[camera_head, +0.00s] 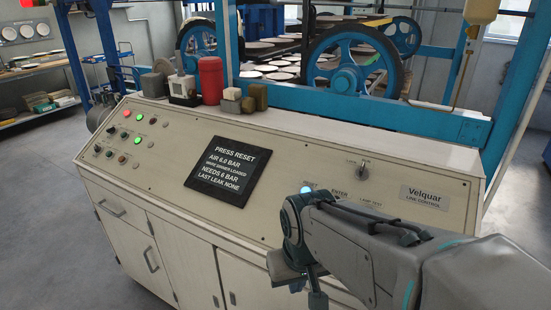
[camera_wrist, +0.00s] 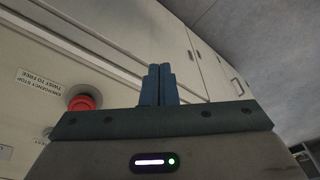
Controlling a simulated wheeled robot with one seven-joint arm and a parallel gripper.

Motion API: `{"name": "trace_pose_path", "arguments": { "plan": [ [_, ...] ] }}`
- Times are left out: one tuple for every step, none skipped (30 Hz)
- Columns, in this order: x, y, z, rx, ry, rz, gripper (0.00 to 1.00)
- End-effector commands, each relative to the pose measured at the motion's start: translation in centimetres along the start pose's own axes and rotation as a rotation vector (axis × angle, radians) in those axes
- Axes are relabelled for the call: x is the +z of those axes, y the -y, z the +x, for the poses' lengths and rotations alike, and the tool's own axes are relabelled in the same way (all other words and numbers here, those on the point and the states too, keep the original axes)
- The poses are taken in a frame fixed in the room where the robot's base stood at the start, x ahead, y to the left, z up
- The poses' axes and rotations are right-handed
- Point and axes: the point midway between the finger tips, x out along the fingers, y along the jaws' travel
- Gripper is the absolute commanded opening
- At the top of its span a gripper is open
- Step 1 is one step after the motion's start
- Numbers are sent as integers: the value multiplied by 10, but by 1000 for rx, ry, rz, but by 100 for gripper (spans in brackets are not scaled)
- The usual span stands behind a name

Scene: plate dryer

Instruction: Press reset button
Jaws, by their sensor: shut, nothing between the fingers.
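In the head view, a small blue-lit button (camera_head: 306,189) shows on the sloped control panel (camera_head: 270,140), under a small label too blurred to read surely. My arm's wrist stands right in front of it and partly covers that area. The display (camera_head: 228,171) reads "PRESS RESET" and "AIR 6.0 BAR". My gripper (camera_wrist: 160,70) shows in the wrist view with its two dark blue fingers together and nothing between them. The fingers appear near the cabinet's front, to the right of the red emergency stop (camera_wrist: 82,98). No blue button shows in the wrist view.
A selector switch (camera_head: 362,170) and labels "ENTER" and "LAMP TEST" sit right of the blue button. Red and green lamps (camera_head: 126,113) are at the panel's left. A red canister (camera_head: 211,80) and small blocks stand on the back ledge. A blue frame with wheels stands behind.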

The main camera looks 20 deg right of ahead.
Motion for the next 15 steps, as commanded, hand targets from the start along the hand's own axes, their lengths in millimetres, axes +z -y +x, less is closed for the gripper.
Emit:
{"name": "trace_pose_path", "arguments": {
  "plan": [
    [-8, -2, -26, 5, -10, 16, 0],
    [-12, -3, -33, 10, -18, 30, 0],
    [-17, -5, -42, 17, -28, 49, 0],
    [-22, -7, -49, 22, -40, 69, 0],
    [-27, -9, -56, 28, -51, 90, 0],
    [-35, -12, -64, 38, -72, 127, 0],
    [-42, -16, -70, 46, -90, 160, 0],
    [-50, -20, -76, 55, -112, 200, 0],
    [-63, -27, -82, 67, -152, 267, 0],
    [-73, -32, -83, 75, -182, 319, 0],
    [-82, -37, -83, 79, -214, 368, 0],
    [-94, -44, -82, 81, -256, 432, 0],
    [-103, -48, -82, 79, -286, 479, 0],
    [-111, -53, -80, 75, -317, 525, 0],
    [-122, -58, -79, 65, -356, 585, 0]
  ]
}}
